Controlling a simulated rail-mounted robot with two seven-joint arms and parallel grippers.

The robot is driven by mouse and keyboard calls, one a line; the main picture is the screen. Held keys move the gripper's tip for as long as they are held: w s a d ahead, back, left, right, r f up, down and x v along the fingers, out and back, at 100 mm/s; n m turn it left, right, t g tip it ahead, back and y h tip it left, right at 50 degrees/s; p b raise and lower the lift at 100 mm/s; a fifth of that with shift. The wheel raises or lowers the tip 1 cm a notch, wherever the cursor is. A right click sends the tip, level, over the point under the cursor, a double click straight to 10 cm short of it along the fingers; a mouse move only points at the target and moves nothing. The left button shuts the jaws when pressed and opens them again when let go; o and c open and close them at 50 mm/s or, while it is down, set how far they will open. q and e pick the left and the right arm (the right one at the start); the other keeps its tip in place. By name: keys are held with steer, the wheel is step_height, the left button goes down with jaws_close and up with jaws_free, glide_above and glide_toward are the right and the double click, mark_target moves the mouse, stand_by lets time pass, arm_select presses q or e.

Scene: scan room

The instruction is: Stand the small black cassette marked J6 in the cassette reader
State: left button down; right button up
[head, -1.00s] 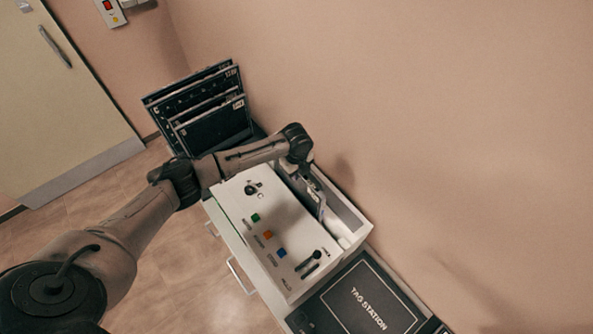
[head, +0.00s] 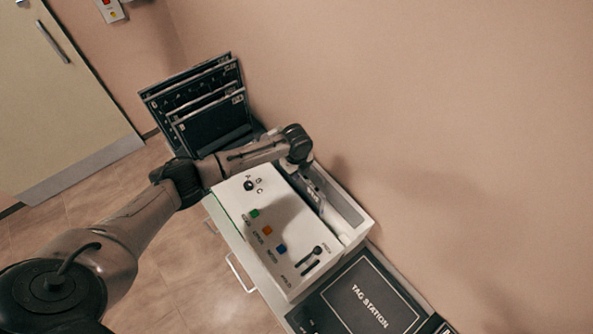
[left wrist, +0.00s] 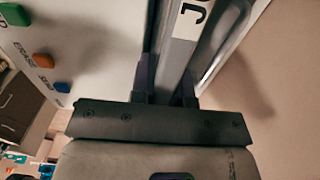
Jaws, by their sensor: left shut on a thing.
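The cassette reader (head: 262,232) is a white box with green, orange and blue buttons and a black lever, with an open bay (head: 350,214) along its wall side. My left gripper (left wrist: 166,88) is shut on a flat, dark grey cassette (left wrist: 180,55) whose white label shows a "J"; the rest of the label is cut off. In the head view my left gripper (head: 314,192) reaches down at the bay, partly hidden by my wrist. I cannot tell whether the cassette touches the bay's floor. My right gripper is not in view.
Several large dark cassettes (head: 205,105) stand in a rack beyond my forearm. A black tag station panel (head: 358,300) lies just right of the reader. The wall (head: 450,130) rises close behind the bay. Drawers with handles (head: 240,272) are below.

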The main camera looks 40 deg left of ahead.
arm_select(q)
steer(key=shift+f, duration=0.25)
stand_by(0.3)
steer(key=c, duration=1)
jaws_free()
steer(key=shift+f, duration=0.1)
step_height(320, 180, up, 13)
steer(key=shift+f+b, duration=0.1)
steer(key=shift+b, duration=0.5)
steer(key=shift+r, duration=0.6)
step_height(320, 180, up, 6)
steer(key=p, duration=0.7)
steer(key=shift+p, duration=0.35)
